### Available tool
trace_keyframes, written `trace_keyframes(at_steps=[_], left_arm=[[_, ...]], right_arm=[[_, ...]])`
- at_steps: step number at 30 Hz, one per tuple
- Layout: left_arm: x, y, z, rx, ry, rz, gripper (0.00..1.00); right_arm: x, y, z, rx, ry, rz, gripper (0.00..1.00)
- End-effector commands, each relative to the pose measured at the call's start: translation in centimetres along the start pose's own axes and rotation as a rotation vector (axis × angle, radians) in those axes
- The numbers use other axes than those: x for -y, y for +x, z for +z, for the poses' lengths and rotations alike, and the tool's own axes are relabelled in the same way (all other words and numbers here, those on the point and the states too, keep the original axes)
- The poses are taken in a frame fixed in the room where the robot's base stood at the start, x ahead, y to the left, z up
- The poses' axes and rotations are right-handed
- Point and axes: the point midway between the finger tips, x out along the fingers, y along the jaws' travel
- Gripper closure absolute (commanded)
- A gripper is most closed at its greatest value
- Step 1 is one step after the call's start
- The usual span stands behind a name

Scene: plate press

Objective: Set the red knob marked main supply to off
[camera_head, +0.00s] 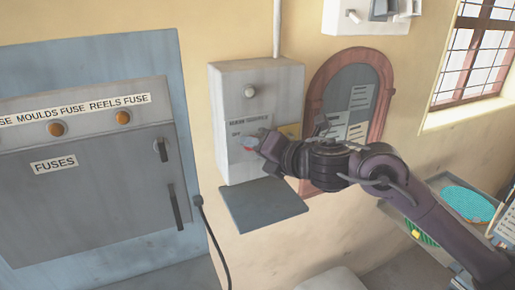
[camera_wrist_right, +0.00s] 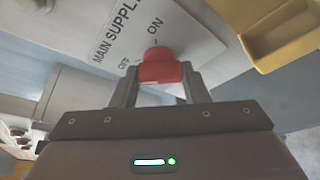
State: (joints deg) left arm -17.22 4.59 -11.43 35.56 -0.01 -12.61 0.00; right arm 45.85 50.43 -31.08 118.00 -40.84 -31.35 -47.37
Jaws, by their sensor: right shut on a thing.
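The red knob (camera_head: 249,143) sits on the front of the grey main supply box (camera_head: 228,85) on the wall. In the right wrist view the red knob (camera_wrist_right: 158,68) is between the two fingers of my right gripper (camera_wrist_right: 157,82), which is shut on it. The words MAIN SUPPLY, OFF and ON are printed on the panel around it. ON is just above the knob and OFF is to its left in that view. I cannot tell which mark the knob points at. In the head view my right gripper (camera_head: 260,145) hides part of the knob. My left gripper is not in view.
A grey flap (camera_head: 262,206) juts out below the box. A yellow part (camera_wrist_right: 275,35) is near the knob in the wrist view. Left is a grey fuses cabinet (camera_head: 90,200); right, an arched notice board (camera_head: 377,70) and a tray with a turquoise item (camera_head: 467,203).

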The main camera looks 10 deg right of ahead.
Motion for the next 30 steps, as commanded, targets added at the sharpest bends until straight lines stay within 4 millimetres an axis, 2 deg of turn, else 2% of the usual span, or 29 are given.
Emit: trace_keyframes(at_steps=[20, 21, 25, 30], left_arm=[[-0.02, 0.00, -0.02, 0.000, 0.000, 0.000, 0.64], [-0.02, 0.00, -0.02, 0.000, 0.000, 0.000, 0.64], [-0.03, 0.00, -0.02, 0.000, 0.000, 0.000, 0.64], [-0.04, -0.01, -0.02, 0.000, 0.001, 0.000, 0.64]], right_arm=[[0.21, 0.08, -0.34, -0.008, -0.055, -0.026, 0.82], [0.21, 0.08, -0.33, -0.008, -0.055, -0.026, 0.54], [0.14, 0.06, -0.24, -0.006, -0.054, -0.025, 0.37], [0.08, 0.04, -0.16, -0.004, -0.052, -0.023, 0.37]])
